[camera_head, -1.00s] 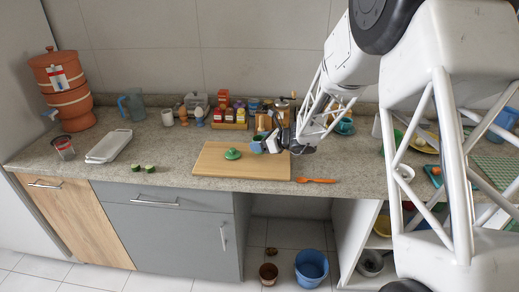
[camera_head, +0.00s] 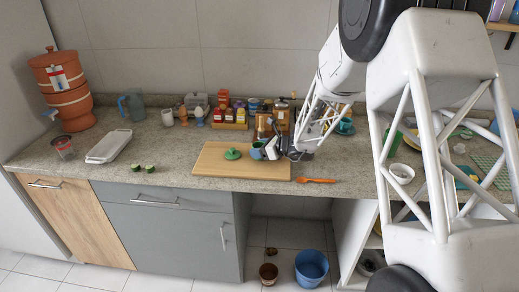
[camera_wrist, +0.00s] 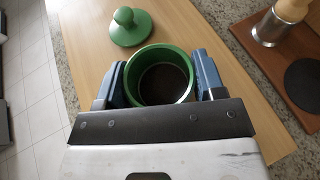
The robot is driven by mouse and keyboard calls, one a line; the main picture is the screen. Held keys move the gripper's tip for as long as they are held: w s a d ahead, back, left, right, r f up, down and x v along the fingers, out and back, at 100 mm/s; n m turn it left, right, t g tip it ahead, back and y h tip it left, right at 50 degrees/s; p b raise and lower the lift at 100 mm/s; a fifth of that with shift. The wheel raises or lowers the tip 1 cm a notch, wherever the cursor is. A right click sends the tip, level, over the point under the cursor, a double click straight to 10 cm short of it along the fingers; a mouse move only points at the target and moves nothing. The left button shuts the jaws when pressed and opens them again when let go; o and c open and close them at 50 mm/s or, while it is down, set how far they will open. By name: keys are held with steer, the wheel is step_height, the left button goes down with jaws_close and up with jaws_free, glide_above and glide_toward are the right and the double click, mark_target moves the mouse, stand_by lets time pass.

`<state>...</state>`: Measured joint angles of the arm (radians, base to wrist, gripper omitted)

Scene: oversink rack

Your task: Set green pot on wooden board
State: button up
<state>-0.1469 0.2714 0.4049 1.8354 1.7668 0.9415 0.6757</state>
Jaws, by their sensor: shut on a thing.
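The wooden board (camera_head: 215,165) lies flat on the counter; it also shows in the wrist view (camera_wrist: 95,25). The green pot (camera_wrist: 160,54) is open-topped, with a dark inside, and sits between my gripper's two blue fingers. My gripper (camera_wrist: 160,80) is shut on the pot. In the head view, my gripper (camera_head: 266,151) holds the pot (camera_head: 257,150) at the board's right half. The pot looks upright and very low; I cannot tell whether its base touches the board. The green lid (camera_head: 232,154) lies apart on the board, left of the pot; it also shows in the wrist view (camera_wrist: 130,28).
An orange spoon (camera_head: 316,180) lies right of the board near the counter's front edge. Jars and a spice rack (camera_head: 230,118) stand behind. A white tray (camera_head: 109,146) and cut cucumber pieces (camera_head: 143,168) lie to the left. Counter just left of the board is clear.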

steer(key=shift+f, duration=0.1)
steer(key=o, duration=1.1)
steer(key=v, duration=1.2)
steer(key=shift+s, duration=0.1)
